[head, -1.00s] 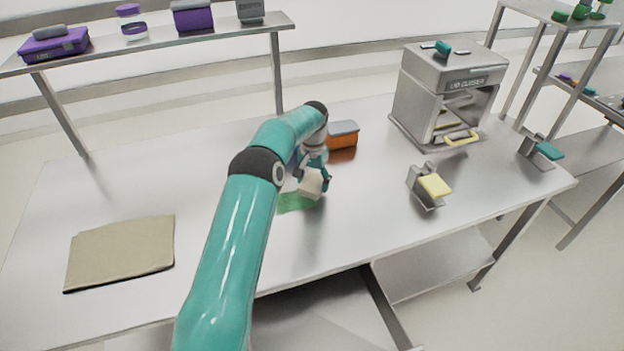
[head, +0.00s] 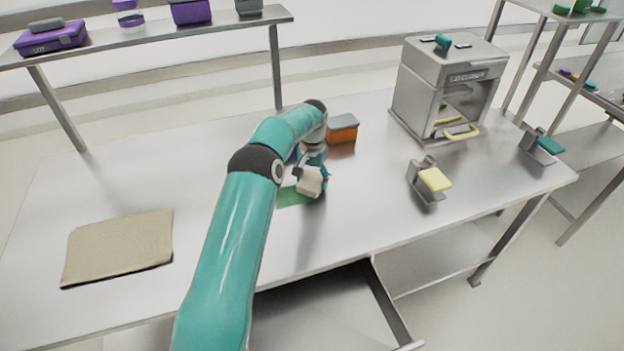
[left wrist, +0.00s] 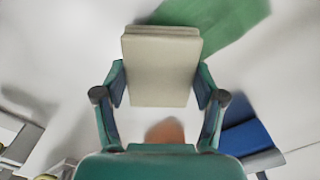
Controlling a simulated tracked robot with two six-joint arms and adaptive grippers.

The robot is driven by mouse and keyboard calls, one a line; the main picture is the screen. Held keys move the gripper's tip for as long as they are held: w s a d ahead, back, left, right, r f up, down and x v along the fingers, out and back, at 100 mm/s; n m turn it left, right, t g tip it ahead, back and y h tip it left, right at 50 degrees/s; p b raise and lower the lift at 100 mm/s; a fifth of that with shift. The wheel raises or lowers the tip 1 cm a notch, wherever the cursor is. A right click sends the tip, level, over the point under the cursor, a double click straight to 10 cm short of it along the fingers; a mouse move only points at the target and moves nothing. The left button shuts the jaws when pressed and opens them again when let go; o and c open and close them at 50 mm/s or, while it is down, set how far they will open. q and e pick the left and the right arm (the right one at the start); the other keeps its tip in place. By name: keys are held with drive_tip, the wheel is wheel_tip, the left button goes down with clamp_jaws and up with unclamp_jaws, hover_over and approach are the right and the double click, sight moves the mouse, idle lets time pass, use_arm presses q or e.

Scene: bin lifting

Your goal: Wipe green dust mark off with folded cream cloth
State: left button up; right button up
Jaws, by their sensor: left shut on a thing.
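The folded cream cloth (head: 309,182) is a small thick pad held in my left gripper (head: 312,175), near the middle of the steel table. In the left wrist view the cloth (left wrist: 160,68) sits between the two fingers of the gripper (left wrist: 160,92), which are shut on its sides. The green dust mark (head: 290,198) is a flat green patch on the table, just left of and partly behind the cloth. In the left wrist view the green mark (left wrist: 225,22) shows beyond the cloth's upper right. I cannot tell whether the cloth touches the table. My right gripper is not in view.
An orange box with a grey lid (head: 342,130) stands behind the gripper. A lid-closer machine (head: 447,88) stands at back right, with a yellow-padded holder (head: 427,183) in front. A large beige mat (head: 118,247) lies at left. A blue item (left wrist: 247,138) is near the gripper.

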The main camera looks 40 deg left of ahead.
use_arm(q)
drive_tip(key=shift+f+b, duration=0.5)
drive_tip(key=shift+f, duration=0.45)
